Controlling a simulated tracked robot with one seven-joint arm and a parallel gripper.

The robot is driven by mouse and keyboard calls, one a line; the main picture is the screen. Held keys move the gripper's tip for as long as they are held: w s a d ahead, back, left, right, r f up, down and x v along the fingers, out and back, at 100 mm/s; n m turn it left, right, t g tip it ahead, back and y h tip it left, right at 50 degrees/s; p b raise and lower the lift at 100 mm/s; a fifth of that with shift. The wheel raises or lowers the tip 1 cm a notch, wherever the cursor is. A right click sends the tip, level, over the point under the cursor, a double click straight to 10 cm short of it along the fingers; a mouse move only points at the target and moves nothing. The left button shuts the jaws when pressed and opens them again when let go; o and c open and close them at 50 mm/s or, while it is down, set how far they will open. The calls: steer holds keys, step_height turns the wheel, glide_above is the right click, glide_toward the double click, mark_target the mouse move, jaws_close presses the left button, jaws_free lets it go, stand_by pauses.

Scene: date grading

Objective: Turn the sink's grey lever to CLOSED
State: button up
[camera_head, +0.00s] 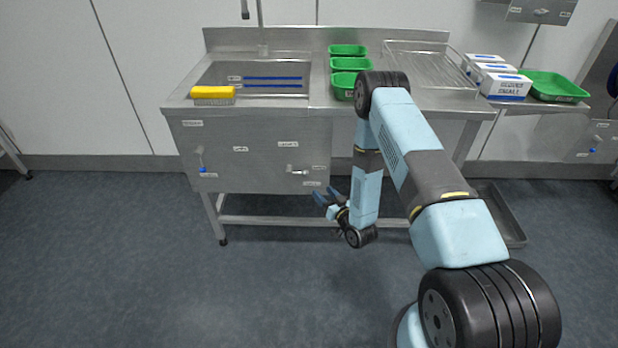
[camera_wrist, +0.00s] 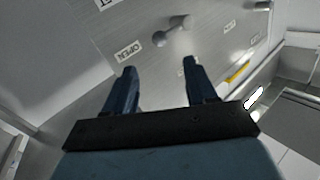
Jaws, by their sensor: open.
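The grey lever (camera_head: 298,171) is on the front panel of the steel sink (camera_head: 250,170), towards the panel's right end. Its handle points roughly right in the head view; the labels around it are too small to read there. In the wrist view the lever (camera_wrist: 172,32) lies beyond my fingertips, its handle pointing up and right. A label reading OPEN (camera_wrist: 129,50) is at its lower left, on the side away from the handle. My gripper (camera_wrist: 158,70) is open and empty, apart from the lever. In the head view my gripper (camera_head: 327,197) is below and right of the lever.
A yellow brush (camera_head: 213,94) lies on the sink's front edge. Green trays (camera_head: 349,64), white boxes (camera_head: 503,86) and a larger green tray (camera_head: 552,86) stand on the counter. The floor in front is clear.

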mark_target(307, 175)
steer(key=x, duration=1.1)
steer(key=shift+w, duration=0.15)
